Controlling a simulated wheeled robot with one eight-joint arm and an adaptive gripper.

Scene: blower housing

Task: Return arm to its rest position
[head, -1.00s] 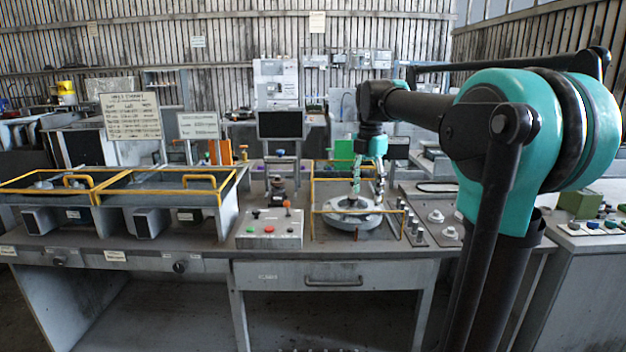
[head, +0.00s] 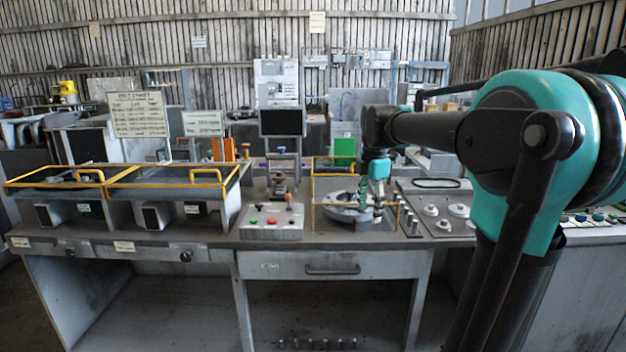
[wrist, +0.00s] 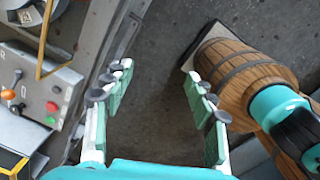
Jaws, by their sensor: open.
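My gripper (wrist: 160,97) is open and empty in the wrist view, its two pale-green fingers with dark knuckles spread apart over bare dark floor beside the bench edge. In the head view my gripper hangs from the teal wrist and overlaps the round grey metal housing (head: 338,213) in the picture; its fingertips are hard to make out there. The housing lies on the bench inside a yellow rail frame (head: 315,190). My arm reaches in from the right, with its large teal joint close to the head camera.
A control box (head: 272,222) with coloured buttons is left of the housing; it also shows in the wrist view (wrist: 38,98). Trays with yellow rails (head: 120,184) fill the bench's left. A knob panel (head: 440,208) is to the right. Bare floor (wrist: 160,40) lies beyond my fingers.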

